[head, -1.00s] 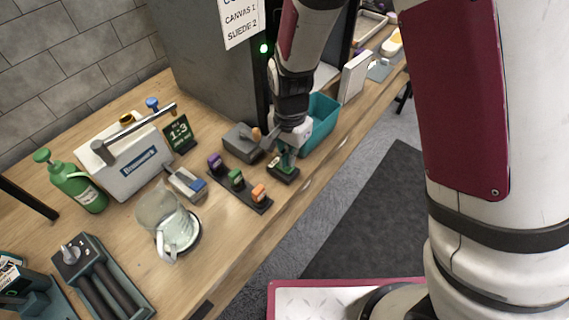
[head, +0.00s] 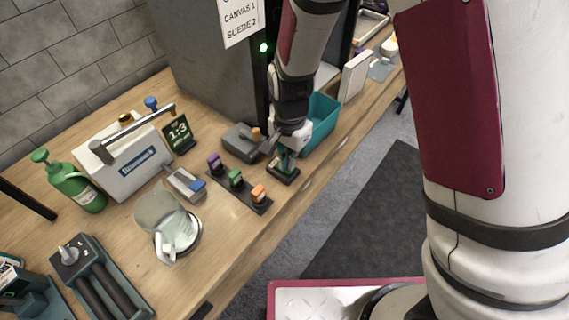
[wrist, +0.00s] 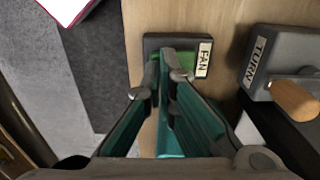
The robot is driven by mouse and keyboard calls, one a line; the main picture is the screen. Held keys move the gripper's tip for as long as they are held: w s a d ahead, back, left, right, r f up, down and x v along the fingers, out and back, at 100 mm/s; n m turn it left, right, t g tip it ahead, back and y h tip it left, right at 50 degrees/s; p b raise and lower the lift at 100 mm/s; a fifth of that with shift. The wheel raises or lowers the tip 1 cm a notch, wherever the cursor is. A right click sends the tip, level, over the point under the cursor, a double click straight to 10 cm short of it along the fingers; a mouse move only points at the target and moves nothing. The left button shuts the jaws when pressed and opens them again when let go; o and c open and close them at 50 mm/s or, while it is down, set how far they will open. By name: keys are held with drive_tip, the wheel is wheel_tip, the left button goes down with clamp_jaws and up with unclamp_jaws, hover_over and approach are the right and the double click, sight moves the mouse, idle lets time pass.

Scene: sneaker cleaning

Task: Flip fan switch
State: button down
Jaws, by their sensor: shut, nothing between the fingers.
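The fan switch (wrist: 179,44) is a dark box with a green part and a "FAN" label (wrist: 203,58), on the wooden bench near its front edge. In the head view the fan switch (head: 283,171) shows just below my gripper (head: 287,152). In the wrist view my gripper (wrist: 165,76) is shut and empty, with its fingertips over the green part of the switch. The fingers hide part of the switch, so I cannot tell its rocker position or whether they touch it.
A box labelled "TURN" (wrist: 262,66) with an orange-tipped lever (wrist: 296,99) stands beside the switch. A teal bin (head: 320,122) is behind my gripper. A strip with purple, green and orange knobs (head: 243,194) lies to the left. A glass jug (head: 163,219) stands further left.

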drive_tip(key=shift+f, duration=0.6)
idle(0.3)
drive_tip(key=shift+r+p, duration=2)
drive_tip(key=shift+r, duration=1.5)
